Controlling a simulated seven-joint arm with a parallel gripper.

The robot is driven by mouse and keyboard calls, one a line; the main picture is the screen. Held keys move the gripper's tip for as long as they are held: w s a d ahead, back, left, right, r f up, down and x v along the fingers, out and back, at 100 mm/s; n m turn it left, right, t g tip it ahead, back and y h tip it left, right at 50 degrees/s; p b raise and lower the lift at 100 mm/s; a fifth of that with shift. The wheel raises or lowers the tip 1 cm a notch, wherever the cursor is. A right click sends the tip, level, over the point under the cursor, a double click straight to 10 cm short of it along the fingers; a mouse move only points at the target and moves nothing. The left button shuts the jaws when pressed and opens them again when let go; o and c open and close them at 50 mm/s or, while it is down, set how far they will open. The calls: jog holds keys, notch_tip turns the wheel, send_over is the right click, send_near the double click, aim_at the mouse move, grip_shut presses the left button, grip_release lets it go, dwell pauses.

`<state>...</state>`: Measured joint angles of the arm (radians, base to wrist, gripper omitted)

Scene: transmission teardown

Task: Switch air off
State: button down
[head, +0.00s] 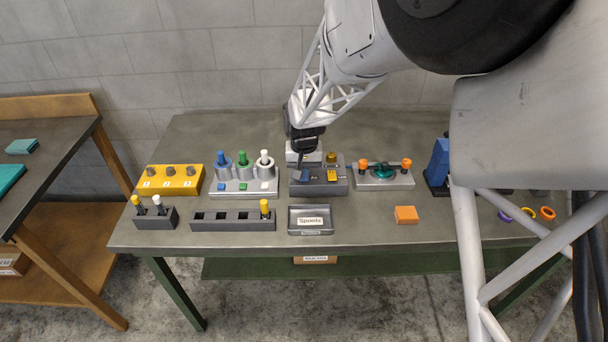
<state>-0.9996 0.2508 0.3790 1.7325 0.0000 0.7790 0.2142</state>
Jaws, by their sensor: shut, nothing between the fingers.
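A dark grey unit (320,189) stands mid-table. It carries a small blue part (302,176), a yellow part (332,175) and a brass-coloured knob (331,157) at its back. I cannot read any marking that tells which part is the air switch or how it is set. My gripper (301,163) points down at the left side of this unit, just above or behind the blue part. Its fingers are dark, small and shut with nothing held. I cannot tell whether they touch the blue part.
Left are a yellow block (172,188) with numbered knobs, a stand (244,190) with coloured plungers and dark racks (213,225). In front is a labelled tray (310,230). Right are a grey fixture (384,184) with orange knobs and an orange block (406,214).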

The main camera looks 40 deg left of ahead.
jog(key=shift+f, duration=0.25)
jog(key=shift+r, duration=0.1)
dwell(0.3)
jog(key=shift+r, duration=3.4)
